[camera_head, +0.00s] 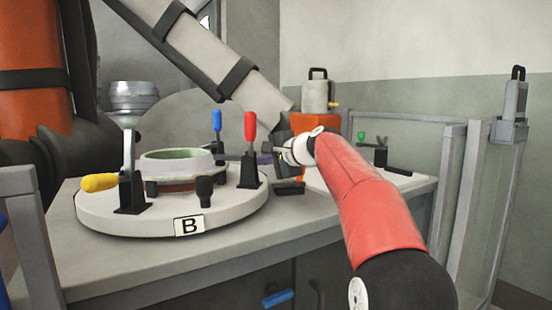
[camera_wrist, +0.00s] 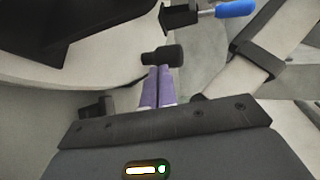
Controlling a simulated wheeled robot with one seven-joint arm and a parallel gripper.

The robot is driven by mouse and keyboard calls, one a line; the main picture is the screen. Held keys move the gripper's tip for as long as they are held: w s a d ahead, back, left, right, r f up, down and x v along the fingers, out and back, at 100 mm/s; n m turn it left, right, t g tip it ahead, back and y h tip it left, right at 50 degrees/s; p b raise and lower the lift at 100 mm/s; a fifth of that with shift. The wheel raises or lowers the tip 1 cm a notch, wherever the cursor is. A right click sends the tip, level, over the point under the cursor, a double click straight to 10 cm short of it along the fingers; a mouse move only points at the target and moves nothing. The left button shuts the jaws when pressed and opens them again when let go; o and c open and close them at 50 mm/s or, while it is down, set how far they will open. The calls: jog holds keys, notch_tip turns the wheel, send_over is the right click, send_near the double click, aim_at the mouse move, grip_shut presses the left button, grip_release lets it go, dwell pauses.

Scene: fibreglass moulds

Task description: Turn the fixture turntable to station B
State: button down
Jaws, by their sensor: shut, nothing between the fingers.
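The fixture turntable (camera_head: 240,205) is a round pale disc on the bench, with a plate marked B (camera_head: 189,225) on its front rim. It carries a green-lined ring mould (camera_head: 178,160) and clamps with a yellow handle (camera_head: 100,182), a red handle (camera_head: 250,125) and a blue handle (camera_head: 217,120). The blue handle also shows in the wrist view (camera_wrist: 235,9). My gripper (camera_head: 262,158) is at the turntable's right rear side, behind the red clamp. Its purple fingers (camera_wrist: 158,72) are shut and empty, right by a short black knob (camera_wrist: 162,56). I cannot tell whether they touch.
A thick grey pipe (camera_head: 205,55) slants down behind the turntable. An orange block (camera_head: 315,124) with a grey canister (camera_head: 317,92) stands behind my wrist. Glass-like panels (camera_head: 490,190) stand at the right. The bench front (camera_head: 170,262) is clear.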

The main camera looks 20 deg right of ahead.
jog(key=shift+w+a, duration=0.15)
jog(key=shift+w, duration=0.15)
jog(key=shift+w+r, duration=0.1)
